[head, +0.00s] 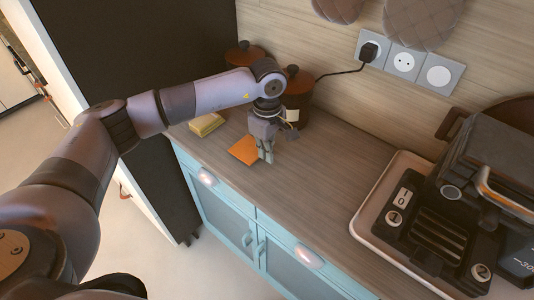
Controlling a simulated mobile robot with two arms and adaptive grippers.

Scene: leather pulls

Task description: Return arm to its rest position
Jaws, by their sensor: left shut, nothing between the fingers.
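My left arm comes in from the left and reaches over the wooden counter (310,195). My left gripper (267,157) hangs at its end, pointing down, with its fingers together and nothing held. It is low over the counter, beside the right edge of a flat orange piece (242,150). I cannot tell whether the fingertips touch the counter. My right gripper is not in view.
A yellow-green sponge-like block (206,125) lies left of the orange piece. Dark reddish pots (297,100) stand behind the gripper near the wall. A black appliance (440,225) on a pale tray (372,212) fills the right. The middle counter is clear. Blue cabinets (228,215) are below.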

